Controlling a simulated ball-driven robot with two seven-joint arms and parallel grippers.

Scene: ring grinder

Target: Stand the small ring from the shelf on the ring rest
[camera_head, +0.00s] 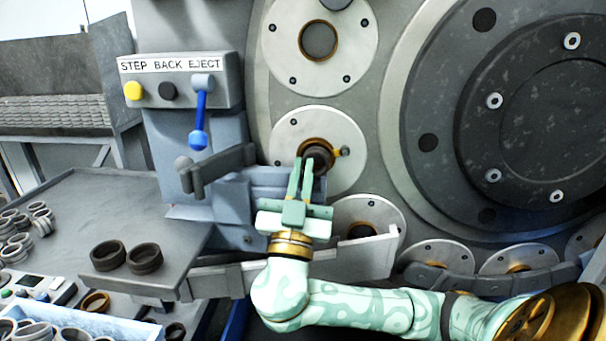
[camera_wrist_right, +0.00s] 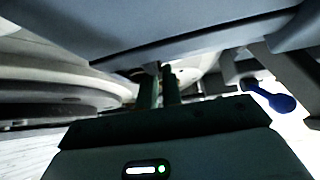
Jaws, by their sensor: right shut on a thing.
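My right gripper (camera_head: 303,163) points up in front of the lower pale disc (camera_head: 288,143) of the big grinder. Its narrow green fingers are close together and shut on a small dark brown ring (camera_head: 319,151), which shows at the fingertips against the disc's brass-rimmed centre. The fingers partly hide the ring, and I cannot tell whether it touches the disc or a rest. In the right wrist view the fingers (camera_wrist_right: 160,90) reach under a grey housing, and the ring is not clear. Two dark rings (camera_head: 108,254) (camera_head: 145,258) are on the grey shelf (camera_head: 75,205). My left gripper is not in view.
A control box (camera_head: 180,80) marked STEP BACK EJECT carries yellow and black buttons and a blue lever (camera_head: 200,115), left of my gripper. A grey arm (camera_head: 220,168) juts out below it. A grey trough (camera_head: 345,260) lies behind my wrist. Several loose rings (camera_head: 25,225) are at far left.

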